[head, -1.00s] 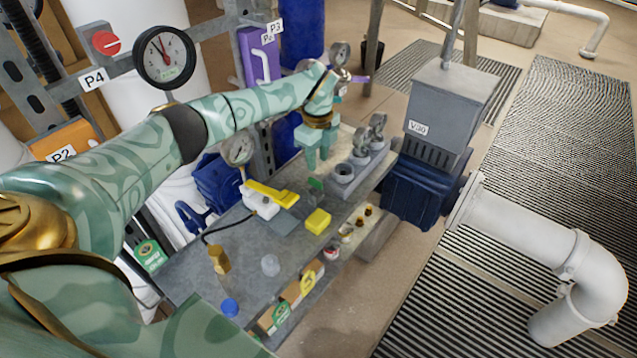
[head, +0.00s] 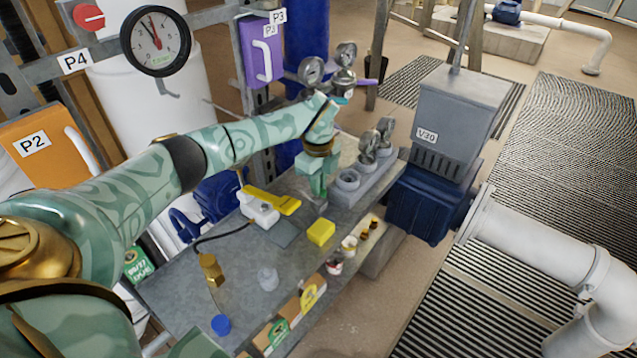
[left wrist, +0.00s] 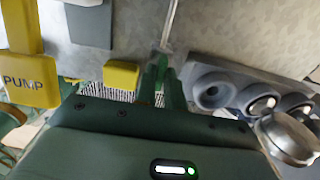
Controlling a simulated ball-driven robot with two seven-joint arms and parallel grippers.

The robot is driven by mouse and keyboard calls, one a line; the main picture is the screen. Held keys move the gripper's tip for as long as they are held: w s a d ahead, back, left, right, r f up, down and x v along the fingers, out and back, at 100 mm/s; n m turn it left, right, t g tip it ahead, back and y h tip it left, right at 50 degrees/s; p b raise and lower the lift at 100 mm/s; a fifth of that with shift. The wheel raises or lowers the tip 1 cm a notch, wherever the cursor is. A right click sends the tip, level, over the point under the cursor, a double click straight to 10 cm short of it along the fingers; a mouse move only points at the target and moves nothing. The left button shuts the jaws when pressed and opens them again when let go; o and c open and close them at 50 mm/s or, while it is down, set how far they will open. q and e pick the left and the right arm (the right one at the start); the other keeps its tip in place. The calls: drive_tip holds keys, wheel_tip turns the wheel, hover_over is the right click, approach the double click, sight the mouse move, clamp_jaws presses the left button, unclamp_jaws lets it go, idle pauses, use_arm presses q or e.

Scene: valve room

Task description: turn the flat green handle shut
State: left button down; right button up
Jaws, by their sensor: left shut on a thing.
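My left gripper (head: 319,193) reaches down over the bench, with its fingers close together just behind the yellow block. In the left wrist view, the fingers (left wrist: 163,75) point at a thin grey pipe (left wrist: 170,25) on the bench. The gripper is shut on the flat green handle, which the fingers hide almost wholly. I cannot tell the handle's angle. My right gripper is out of view.
A yellow lever (head: 270,199) on a white body is left of the gripper; it reads PUMP in the wrist view (left wrist: 28,82). The yellow block (head: 320,232) stands close in front. A grey block with round sockets (head: 347,180) and gauges (head: 368,143) is at right.

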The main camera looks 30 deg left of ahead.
use_arm(q)
drive_tip(key=shift+r+m+p, duration=0.1)
drive_tip(key=shift+m+p, duration=0.45)
drive_tip(key=shift+m, duration=0.35)
drive_tip(key=shift+m+p, duration=0.65)
drive_tip(key=shift+m, duration=0.55)
drive_tip(key=m+p, duration=0.2)
drive_tip(key=m, duration=0.3)
drive_tip(key=shift+d+m, duration=0.1)
drive_tip(key=shift+m, duration=0.2)
drive_tip(key=m, duration=0.4)
drive_tip(key=shift+p, duration=0.3)
drive_tip(key=shift+f+m, duration=0.2)
drive_tip(key=shift+m, duration=1.9)
drive_tip(key=shift+s, duration=0.1)
